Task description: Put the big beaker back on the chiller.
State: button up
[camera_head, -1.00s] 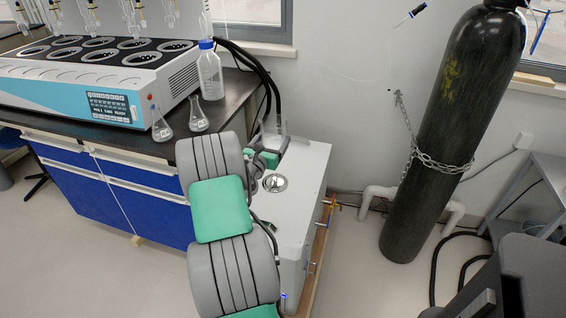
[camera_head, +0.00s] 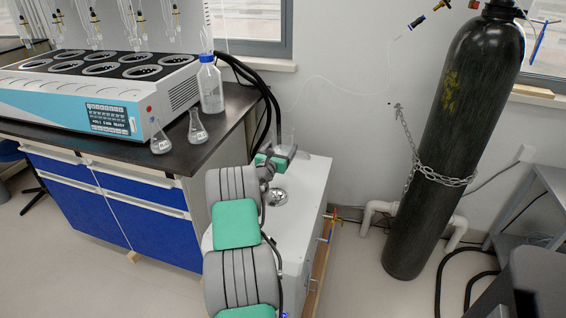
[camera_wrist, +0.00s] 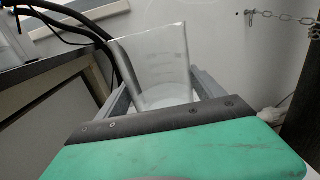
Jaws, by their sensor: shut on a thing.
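The chiller (camera_head: 309,190) is the white box on the floor beside the bench, with a round metal cap on its top. My gripper (camera_head: 283,153) is above the back part of the chiller's top in the head view. In the wrist view my gripper (camera_wrist: 165,97) is shut on the big beaker (camera_wrist: 157,55), a clear, upright glass with faint markings, held between the two fingers. In the head view the beaker is mostly hidden behind my gripper. I cannot tell whether its base touches the chiller.
The dark bench (camera_head: 170,165) with blue drawers stands left of my arm. On it are two flasks, a blue-capped bottle (camera_head: 210,85) and a multi-position distiller (camera_head: 100,95). Black hoses (camera_head: 268,95) run down behind the chiller. A chained gas cylinder (camera_head: 450,130) stands at the right.

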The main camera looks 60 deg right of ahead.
jog(key=d+f, duration=0.1)
jog(key=f, duration=0.1)
jog(key=w+d+f+b, duration=0.1)
jog(key=f, duration=0.1)
jog(key=shift+d, duration=0.4)
jog(key=shift+w+d+f+b, duration=0.1)
jog(key=shift+d+f+b, duration=0.15)
jog(key=shift+f, duration=0.6)
jog(key=shift+w+d+f+b, duration=0.15)
jog(key=shift+f+b, duration=0.15)
jog(key=shift+f, duration=0.55)
jog(key=shift+f+b, duration=0.3)
jog(key=o, duration=2)
jog(key=shift+a+p, duration=0.1)
jog(key=shift+p, duration=0.3)
jog(key=a, duration=0.2)
jog(key=a+p, duration=0.1)
jog(key=a, duration=0.4)
jog(key=shift+s+a+r+p, duration=0.1)
jog(key=shift+s+a+p, duration=0.2)
jog(key=shift+p, duration=0.1)
notch_tip(320, 180, up, 8)
jog(key=p, duration=0.1)
